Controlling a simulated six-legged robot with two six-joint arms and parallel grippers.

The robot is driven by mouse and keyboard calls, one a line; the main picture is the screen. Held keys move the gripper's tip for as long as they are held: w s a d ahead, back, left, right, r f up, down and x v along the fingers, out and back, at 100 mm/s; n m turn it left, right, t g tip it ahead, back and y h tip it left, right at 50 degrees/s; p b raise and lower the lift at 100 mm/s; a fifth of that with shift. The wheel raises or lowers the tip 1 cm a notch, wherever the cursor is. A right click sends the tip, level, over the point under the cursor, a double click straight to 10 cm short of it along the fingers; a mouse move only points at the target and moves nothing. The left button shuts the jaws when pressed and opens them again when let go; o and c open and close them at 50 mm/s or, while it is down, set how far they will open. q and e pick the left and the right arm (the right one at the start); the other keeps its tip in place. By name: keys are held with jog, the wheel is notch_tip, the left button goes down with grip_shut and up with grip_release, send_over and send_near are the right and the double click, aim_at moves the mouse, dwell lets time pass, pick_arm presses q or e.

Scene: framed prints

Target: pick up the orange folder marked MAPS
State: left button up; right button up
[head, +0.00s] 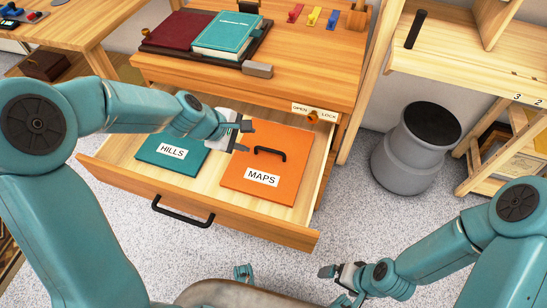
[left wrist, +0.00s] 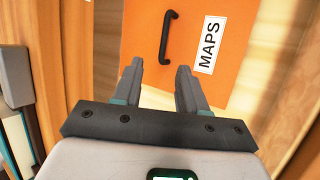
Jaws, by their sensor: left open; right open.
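The orange folder marked MAPS (head: 288,180) lies flat in the right part of the pulled-out drawer (head: 130,185). It has a black handle (head: 269,153) on its top face and a white label toward the drawer front. My left gripper (head: 244,137) is open and empty, above the folder's left edge near the back. In the left wrist view the folder (left wrist: 222,88) lies ahead of the left gripper (left wrist: 160,70), with the handle (left wrist: 167,38) beyond and roughly between the fingertips. My right gripper (head: 328,283) is open and empty at the bottom, outside the drawer.
A teal folder marked HILLS (head: 160,163) lies left of the orange one, partly under my left arm. The desk top (head: 310,75) overhangs the drawer's back, with books (head: 228,35) on it. A grey bin (head: 412,160) stands on the floor to the right.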

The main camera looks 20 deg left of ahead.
pick_arm(q)
jog(key=b, duration=0.2)
send_near(269, 150)
jog(key=shift+w+d+f, duration=0.25)
jog(key=shift+w+f, duration=0.7)
jog(key=shift+f, duration=0.15)
jog(key=shift+w+d+f, duration=0.2)
jog(key=shift+w+f, duration=0.15)
jog(key=shift+f, duration=0.05)
jog(key=x, duration=0.1)
jog(key=b+x, duration=0.1)
jog(key=x, duration=0.1)
jog(key=b+x, duration=0.1)
jog(key=x, duration=0.1)
jog(key=shift+s+d+f, duration=0.2)
jog(key=shift+s, duration=0.1)
jog(key=shift+r, duration=0.1)
grip_shut()
